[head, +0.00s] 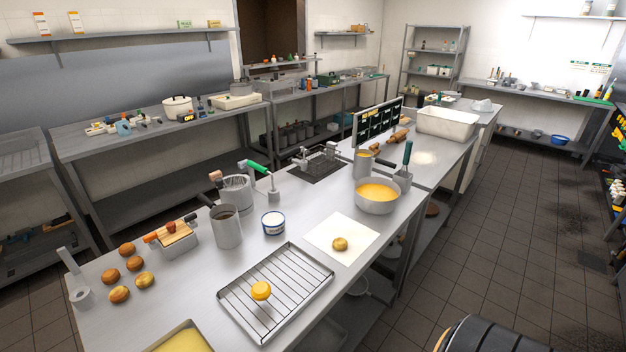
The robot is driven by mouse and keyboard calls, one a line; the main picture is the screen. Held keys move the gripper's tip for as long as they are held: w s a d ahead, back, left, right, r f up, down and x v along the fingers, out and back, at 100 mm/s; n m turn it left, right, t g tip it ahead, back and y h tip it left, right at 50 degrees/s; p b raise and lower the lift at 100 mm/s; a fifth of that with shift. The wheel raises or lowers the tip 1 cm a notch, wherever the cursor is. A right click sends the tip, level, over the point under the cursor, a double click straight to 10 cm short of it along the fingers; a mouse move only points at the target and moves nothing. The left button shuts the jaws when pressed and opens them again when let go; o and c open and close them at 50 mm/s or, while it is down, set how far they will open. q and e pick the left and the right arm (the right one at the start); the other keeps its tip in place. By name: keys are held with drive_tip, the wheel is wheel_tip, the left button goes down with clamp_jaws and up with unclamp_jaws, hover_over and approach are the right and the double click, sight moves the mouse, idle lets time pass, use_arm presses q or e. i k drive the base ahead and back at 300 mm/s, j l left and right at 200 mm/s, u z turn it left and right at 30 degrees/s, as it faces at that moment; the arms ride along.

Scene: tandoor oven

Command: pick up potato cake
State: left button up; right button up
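Several small round golden-brown cakes (119,294) lie in a loose group at the left end of the steel table. One similar round cake (340,244) lies on a white sheet (322,232) near the table's front edge. A brighter yellow round piece (261,290) is over the wire rack (303,270) in its tray. I cannot tell by look which of these is the potato cake. Neither of my grippers shows in the head view.
A pan of yellow batter (377,194), a tall metal pot (226,227) and a white-and-blue tub (273,223) stand behind the rack. A tray of yellow stuff (183,338) sits at the bottom edge. A dark rounded object (490,337) stands at bottom right. Tiled floor lies open at right.

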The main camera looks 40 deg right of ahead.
sight(339, 244)
drive_tip(key=z, duration=1.55)
